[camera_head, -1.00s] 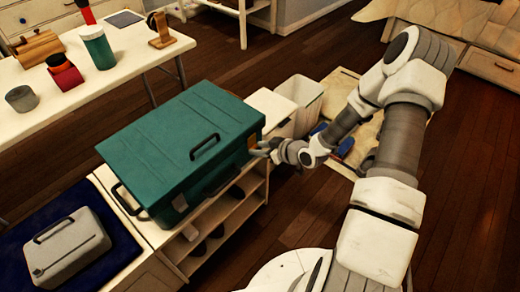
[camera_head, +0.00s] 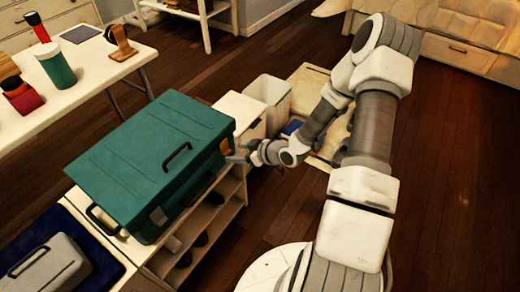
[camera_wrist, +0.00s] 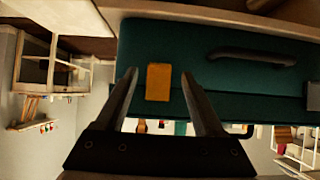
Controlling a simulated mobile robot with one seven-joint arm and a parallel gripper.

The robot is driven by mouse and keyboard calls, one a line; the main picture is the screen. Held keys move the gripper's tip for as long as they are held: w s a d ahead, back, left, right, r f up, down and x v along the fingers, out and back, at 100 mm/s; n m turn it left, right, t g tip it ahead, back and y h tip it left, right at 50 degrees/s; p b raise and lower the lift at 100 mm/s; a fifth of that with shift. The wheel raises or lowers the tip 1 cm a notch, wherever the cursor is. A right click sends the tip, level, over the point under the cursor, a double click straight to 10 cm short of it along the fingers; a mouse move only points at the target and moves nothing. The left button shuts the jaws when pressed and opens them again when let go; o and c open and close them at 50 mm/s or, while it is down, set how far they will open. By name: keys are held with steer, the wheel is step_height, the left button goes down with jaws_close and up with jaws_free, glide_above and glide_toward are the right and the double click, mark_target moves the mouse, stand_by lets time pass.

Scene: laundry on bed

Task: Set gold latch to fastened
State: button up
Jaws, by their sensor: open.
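A teal toolbox (camera_head: 130,160) with a closed lid stands on a low white shelf unit. Its gold latch (camera_wrist: 158,82) shows in the wrist view as a small plate on the teal front, beside a dark handle (camera_wrist: 252,56). In the head view the gold latch (camera_head: 224,147) is small, at the box's right end of the front. My gripper (camera_head: 238,153) is just in front of that end. In the wrist view the gripper (camera_wrist: 159,74) is open and empty, with one finger on each side of the latch. Whether the fingers touch the box I cannot tell.
A grey latch (camera_head: 157,215) is on the same front, nearer the other end. A grey case (camera_head: 45,270) lies on a dark blue mat at the lower left. A white bin (camera_head: 270,95) stands behind my gripper. Open floor lies to the right.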

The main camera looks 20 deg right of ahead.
steer(key=p+v, duration=0.4)
steer(key=v, duration=1)
steer(key=shift+s, duration=0.25)
steer(key=shift+d+r, duration=0.1)
steer(key=shift+d, duration=0.05)
